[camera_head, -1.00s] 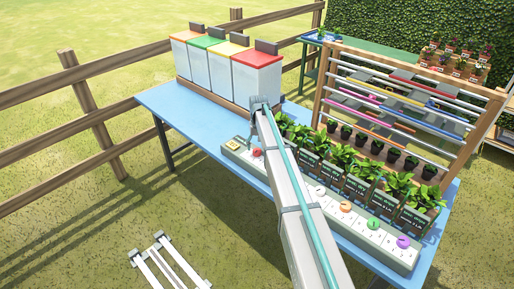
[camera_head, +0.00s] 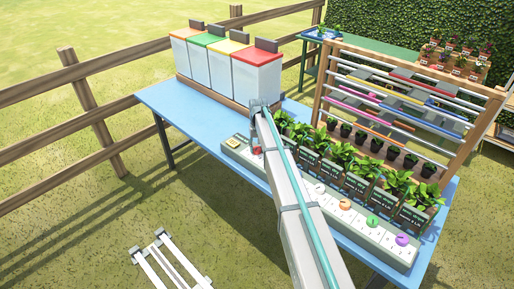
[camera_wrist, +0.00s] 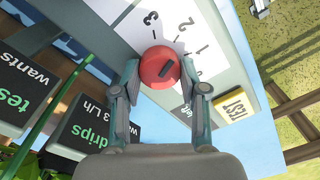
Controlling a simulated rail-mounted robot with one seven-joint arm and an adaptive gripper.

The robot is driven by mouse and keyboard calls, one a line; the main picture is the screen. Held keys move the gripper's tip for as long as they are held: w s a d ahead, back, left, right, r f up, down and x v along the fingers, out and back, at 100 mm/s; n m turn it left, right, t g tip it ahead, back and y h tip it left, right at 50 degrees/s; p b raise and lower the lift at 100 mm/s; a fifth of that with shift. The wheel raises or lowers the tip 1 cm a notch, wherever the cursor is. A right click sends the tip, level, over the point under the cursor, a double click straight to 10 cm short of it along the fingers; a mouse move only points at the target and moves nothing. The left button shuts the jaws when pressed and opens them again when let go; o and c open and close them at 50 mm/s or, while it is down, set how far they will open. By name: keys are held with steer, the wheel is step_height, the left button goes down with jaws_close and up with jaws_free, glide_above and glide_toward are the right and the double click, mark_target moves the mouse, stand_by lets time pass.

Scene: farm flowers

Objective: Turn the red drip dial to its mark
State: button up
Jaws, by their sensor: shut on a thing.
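The red drip dial (camera_wrist: 160,66) sits on the pale control strip between the two fingers of my gripper (camera_wrist: 158,80) in the wrist view. The fingers are shut on its sides. A dark pointer bar crosses the dial's top at a slant. Printed numbers, among them 3 and 2, show on the panel (camera_wrist: 205,22) beside it. In the head view my arm largely hides the dial; a bit of red (camera_head: 257,150) shows at the strip's left end. I cannot tell which mark is the dial's own.
White, orange, green and purple dials (camera_head: 402,240) line the strip (camera_head: 330,208). Potted plants with dark signs (camera_head: 355,185) stand right behind it. Lidded bins (camera_head: 257,78) stand at the blue table's (camera_head: 160,98) back left.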

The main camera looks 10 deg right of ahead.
mark_target(258, 149)
steer(key=shift+f+m+b, duration=0.1)
steer(key=shift+m+b, duration=0.2)
steer(key=shift+m, duration=0.2)
steer(key=m+b, duration=0.1)
steer(key=m, duration=0.1)
steer(key=shift+m+b, duration=0.3)
steer(key=shift+m, duration=0.1)
steer(key=m+b, duration=0.1)
steer(key=m, duration=0.3)
steer(key=shift+m+b, duration=0.3)
steer(key=m+b, duration=0.1)
steer(key=m, duration=0.2)
steer(key=shift+d, duration=0.1)
steer(key=shift+s+m+b, duration=0.1)
steer(key=shift+m+b, duration=0.3)
steer(key=shift+m, duration=1.8)
steer(key=o, duration=1.1)
steer(key=shift+o, duration=0.2)
steer(key=shift+r, duration=0.2)
step_height(258, 149, up, 12)
steer(key=shift+s, duration=0.15)
